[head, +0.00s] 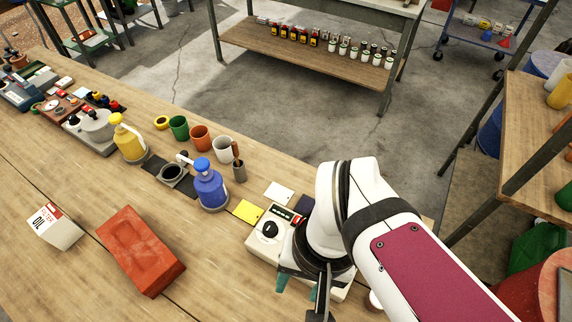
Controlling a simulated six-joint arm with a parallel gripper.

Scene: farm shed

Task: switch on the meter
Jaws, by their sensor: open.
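The meter (262,245) is a pale box with a black round knob and a small red-and-dark panel at its top. It lies on the wooden bench at the lower middle of the head view. My arm and gripper cover its right part, so any switch there is hidden. My gripper (297,288) points down over the meter's near right side, with its teal-tipped fingers apart and nothing seen between them. I cannot tell whether the fingers touch the meter.
Bare bench lies between brick and meter.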

